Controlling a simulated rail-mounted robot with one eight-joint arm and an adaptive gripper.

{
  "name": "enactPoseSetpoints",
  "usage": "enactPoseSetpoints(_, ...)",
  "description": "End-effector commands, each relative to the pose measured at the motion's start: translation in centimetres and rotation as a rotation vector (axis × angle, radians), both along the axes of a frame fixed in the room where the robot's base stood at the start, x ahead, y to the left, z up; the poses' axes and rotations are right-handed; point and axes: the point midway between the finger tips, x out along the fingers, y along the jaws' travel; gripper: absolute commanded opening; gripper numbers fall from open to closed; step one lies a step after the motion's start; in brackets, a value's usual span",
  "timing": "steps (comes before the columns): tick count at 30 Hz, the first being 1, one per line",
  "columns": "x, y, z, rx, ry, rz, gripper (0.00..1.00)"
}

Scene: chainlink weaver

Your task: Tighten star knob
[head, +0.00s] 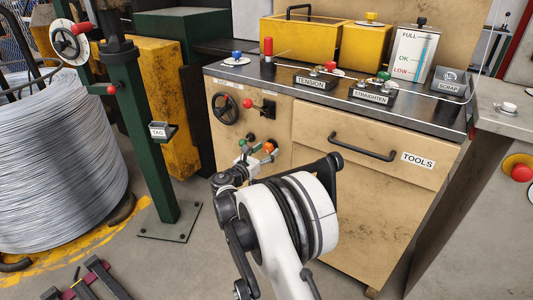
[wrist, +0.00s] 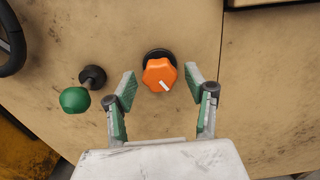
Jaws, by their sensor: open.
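The star knob (wrist: 159,74) is orange with a lobed rim and a white mark that points to the lower right. It sits on a black base on the tan cabinet front. In the wrist view it lies between and slightly beyond the tips of my gripper (wrist: 159,84). The two fingers, with green pads, are spread apart on either side of the knob and hold nothing. In the head view the orange knob (head: 269,147) shows just beyond my gripper (head: 256,152), partly hidden by it.
A green ball knob (wrist: 75,99) stands out from the panel left of the star knob. A black handwheel (head: 225,109) and a red-knobbed lever (head: 249,103) are above it on the cabinet. The TOOLS drawer handle (head: 362,147) projects to the right. The panel right of the knob is bare.

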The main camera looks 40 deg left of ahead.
Motion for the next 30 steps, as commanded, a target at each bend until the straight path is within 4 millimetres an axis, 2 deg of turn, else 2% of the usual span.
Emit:
enactPoseSetpoints(11, 0.45, 0.06, 0.04, 0.000, 0.000, 0.000, 0.48)
enactPoseSetpoints(21, 0.43, 0.05, 0.03, 0.000, 0.000, 0.000, 0.04)
enactPoseSetpoints(30, 0.43, 0.05, 0.02, 0.039, 0.003, 0.000, 0.04)
